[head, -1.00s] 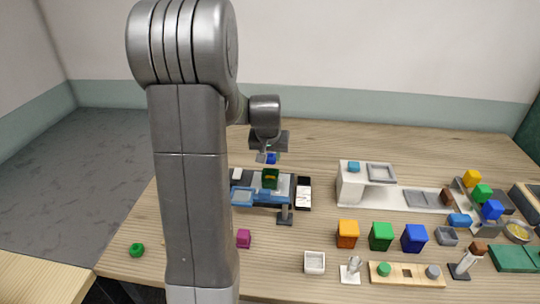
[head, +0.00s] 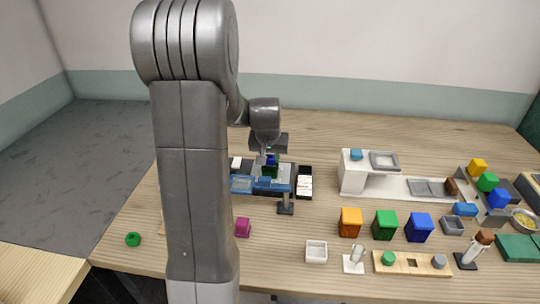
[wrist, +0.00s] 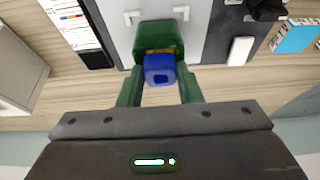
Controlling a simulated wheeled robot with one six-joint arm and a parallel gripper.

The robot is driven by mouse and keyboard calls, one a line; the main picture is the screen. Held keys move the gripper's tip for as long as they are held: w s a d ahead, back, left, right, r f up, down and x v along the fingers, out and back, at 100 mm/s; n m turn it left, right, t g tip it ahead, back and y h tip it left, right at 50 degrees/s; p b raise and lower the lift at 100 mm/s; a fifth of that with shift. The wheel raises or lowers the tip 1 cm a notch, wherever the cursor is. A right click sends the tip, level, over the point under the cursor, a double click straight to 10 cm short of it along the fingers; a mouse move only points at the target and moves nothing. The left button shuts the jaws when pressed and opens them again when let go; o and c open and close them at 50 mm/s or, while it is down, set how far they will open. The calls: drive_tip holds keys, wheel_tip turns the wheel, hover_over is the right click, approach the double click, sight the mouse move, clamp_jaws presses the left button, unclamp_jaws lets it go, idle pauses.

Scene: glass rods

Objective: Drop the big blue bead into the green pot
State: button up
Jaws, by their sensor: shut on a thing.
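The big blue bead (wrist: 160,72) is held between the green fingers of my gripper (wrist: 160,88) in the wrist view. The green pot (wrist: 160,36) shows right behind the bead, which covers part of its near side. In the head view the bead (head: 271,158) is just above the green pot (head: 271,171), overlapping its top in the picture. I cannot tell whether the bead has passed the rim. My gripper (head: 268,156) points down over the pot and is partly hidden by its own wrist.
The pot stands on a grey board among a blue tray (head: 243,185), a black-and-white case (head: 304,183) and a grey stand (head: 285,208). A white shelf unit (head: 353,178) stands to the right.

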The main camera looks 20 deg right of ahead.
drive_tip(key=o, duration=1)
drive_tip(key=shift+o, duration=0.2)
drive_tip(key=v, duration=1.3)
drive_tip(key=shift+r+b, duration=0.35)
drive_tip(key=shift+s+a, duration=0.15)
